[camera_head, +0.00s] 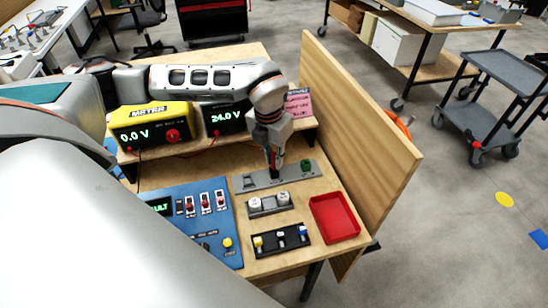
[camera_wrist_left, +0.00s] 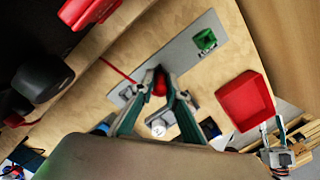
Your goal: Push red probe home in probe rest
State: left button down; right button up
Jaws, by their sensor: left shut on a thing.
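The red probe (camera_wrist_left: 160,88) is between the fingertips of my left gripper (camera_wrist_left: 159,82) in the left wrist view. In the head view my left gripper (camera_head: 273,170) points down at the grey plate (camera_head: 248,183), shut on the probe, which barely shows there. This plate, which seems to hold the probe rest, also shows in the left wrist view (camera_wrist_left: 184,54). The fingers hide the probe's lower end, so I cannot tell how deep it sits. A green block (camera_head: 306,166) stands at the plate's right end. My right gripper (camera_wrist_left: 273,138) seems to show small at the lower right.
A red tray (camera_head: 335,217) lies right of the plate, beside an upright wooden panel (camera_head: 350,120). In front are a grey block with white knobs (camera_head: 268,206), a black rack (camera_head: 282,241) and a blue panel (camera_head: 195,220). Two meters (camera_head: 150,125) stand behind.

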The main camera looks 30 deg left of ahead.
pick_arm(q)
jog(key=shift+f, duration=0.4)
dwell(0.3)
jog(key=c, duration=1.6)
grip_release()
jog(key=shift+r, duration=0.1)
jog(key=shift+r+p, duration=2.5)
jog(key=shift+r, duration=0.95)
